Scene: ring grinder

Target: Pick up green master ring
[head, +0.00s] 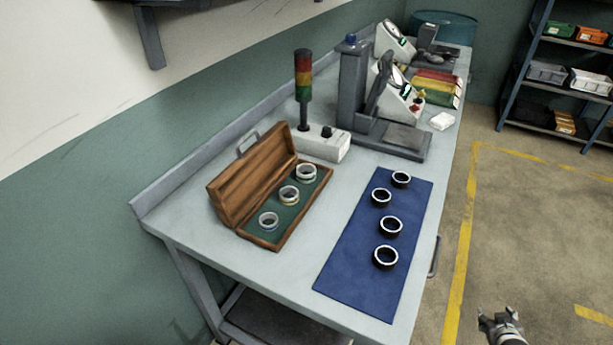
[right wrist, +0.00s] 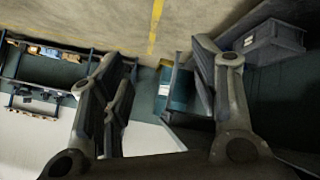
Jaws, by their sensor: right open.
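An open wooden case (head: 232,190) with a green lining stands on the grey workbench (head: 190,228) in the head view. Three pale metal rings stand in a row in it: a near ring (head: 268,220), a middle ring (head: 289,196) with a yellowish band and a far ring (head: 306,173). I cannot tell for sure which is the green master ring; the near one looks greyish green. My right gripper (head: 501,318) is off the bench at the lower right, over the floor, far from the case. In the right wrist view its fingers (right wrist: 155,75) are apart with nothing between them. My left gripper is not in view.
Several black rings (head: 391,226) stand on a blue mat (head: 350,262) right of the case. Behind are a signal tower (head: 303,85), a grey gauge stand (head: 353,85) and coloured bins (head: 438,88). A shelf rack (head: 565,80) stands far right. The floor beside the bench is clear.

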